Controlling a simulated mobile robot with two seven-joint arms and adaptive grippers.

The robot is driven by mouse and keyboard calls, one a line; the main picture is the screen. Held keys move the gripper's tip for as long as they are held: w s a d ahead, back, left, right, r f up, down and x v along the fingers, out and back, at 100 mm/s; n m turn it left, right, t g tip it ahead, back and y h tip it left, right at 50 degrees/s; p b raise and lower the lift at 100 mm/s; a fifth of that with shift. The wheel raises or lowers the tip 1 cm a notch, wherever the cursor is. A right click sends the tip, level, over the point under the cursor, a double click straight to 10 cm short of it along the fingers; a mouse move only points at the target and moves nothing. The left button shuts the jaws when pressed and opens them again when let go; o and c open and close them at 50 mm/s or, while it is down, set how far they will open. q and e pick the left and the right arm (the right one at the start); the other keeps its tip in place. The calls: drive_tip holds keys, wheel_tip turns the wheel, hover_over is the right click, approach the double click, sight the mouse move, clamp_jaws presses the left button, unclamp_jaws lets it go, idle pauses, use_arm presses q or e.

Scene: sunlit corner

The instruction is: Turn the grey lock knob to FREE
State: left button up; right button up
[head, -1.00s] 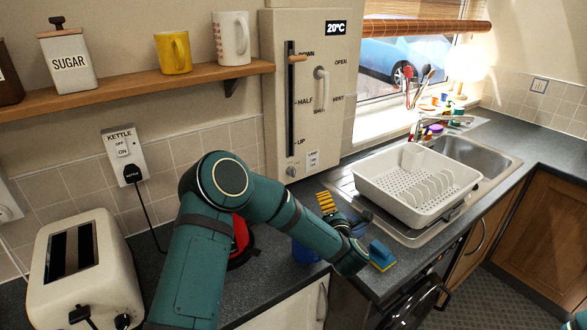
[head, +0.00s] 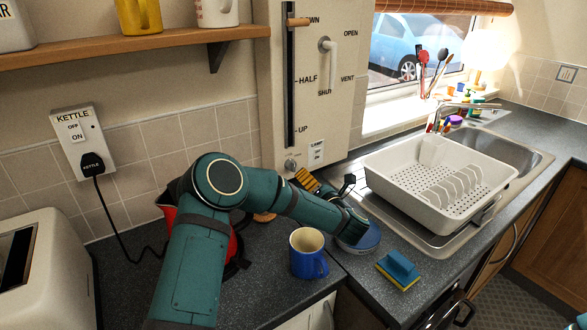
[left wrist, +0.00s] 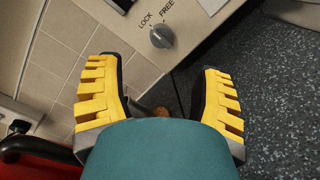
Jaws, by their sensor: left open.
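The grey lock knob (head: 291,166) is low on the front of the cream wall panel (head: 268,90), beside a small white label. In the left wrist view the knob (left wrist: 162,36) shows between the words LOCK and FREE; I cannot tell for sure which its pointer faces. My left gripper (head: 306,180) is just below and right of the knob in the head view. Its yellow-padded fingers (left wrist: 160,78) are spread apart and empty, with the knob beyond them, roughly midway and not touched. My right gripper is out of view.
A blue mug (head: 309,254) and a blue-yellow sponge (head: 398,269) stand on the counter near my left forearm. A red kettle (head: 170,205) is partly hidden behind my arm. A white dish rack (head: 400,200) is right. A shelf (head: 120,48) juts out upper left.

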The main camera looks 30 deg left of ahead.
sight(294, 168)
use_arm(q)
drive_tip(key=x, duration=1)
drive_tip(key=shift+w+f, duration=0.1)
drive_tip(key=shift+w, duration=0.05)
